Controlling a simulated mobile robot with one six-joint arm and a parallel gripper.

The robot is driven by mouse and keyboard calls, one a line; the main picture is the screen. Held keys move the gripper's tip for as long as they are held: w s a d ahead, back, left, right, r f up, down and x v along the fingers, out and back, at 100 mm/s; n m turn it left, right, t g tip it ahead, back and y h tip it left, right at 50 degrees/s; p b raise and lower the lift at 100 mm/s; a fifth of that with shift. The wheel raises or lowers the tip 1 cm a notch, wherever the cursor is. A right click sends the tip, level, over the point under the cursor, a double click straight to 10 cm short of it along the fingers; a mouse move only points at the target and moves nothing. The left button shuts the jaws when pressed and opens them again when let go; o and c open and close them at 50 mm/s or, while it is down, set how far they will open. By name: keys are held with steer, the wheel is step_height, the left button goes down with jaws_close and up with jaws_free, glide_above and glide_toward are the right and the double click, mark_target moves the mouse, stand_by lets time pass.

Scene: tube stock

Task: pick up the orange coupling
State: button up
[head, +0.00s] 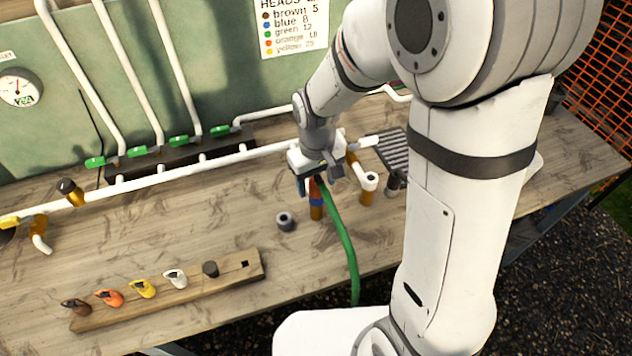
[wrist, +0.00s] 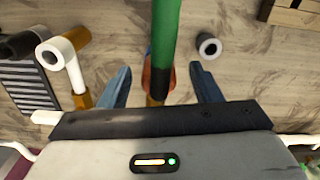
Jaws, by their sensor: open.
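My gripper (head: 313,187) is above the table, near the white pipe. In the wrist view its two blue fingers stand apart, and the gripper (wrist: 160,86) is open around the end of a green hose. A small orange piece, seemingly the orange coupling (wrist: 147,74), shows between the fingers beside the green hose (wrist: 164,35), which hides most of it. In the head view the hose (head: 345,240) runs from under my gripper to the table's front edge. A brass-coloured stub (head: 316,212) stands below the gripper. I cannot tell whether the fingers touch the coupling.
A grey ring (head: 285,221) lies beside the stub. A white elbow on a brass stub (head: 368,183) and a grey ribbed plate (head: 393,155) are to the right. A wooden rack (head: 170,300) holds several coloured heads, including an orange one (head: 109,298). White pipes run behind.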

steer(key=shift+f, duration=0.6)
steer(key=c, duration=1.1)
steer(key=shift+r, duration=0.1)
step_height(320, 180, up, 10)
steer(key=shift+f+b, duration=0.1)
steer(key=shift+b, duration=0.45)
steer(key=shift+r+p, duration=1.85)
steer(key=shift+r, duration=0.7)
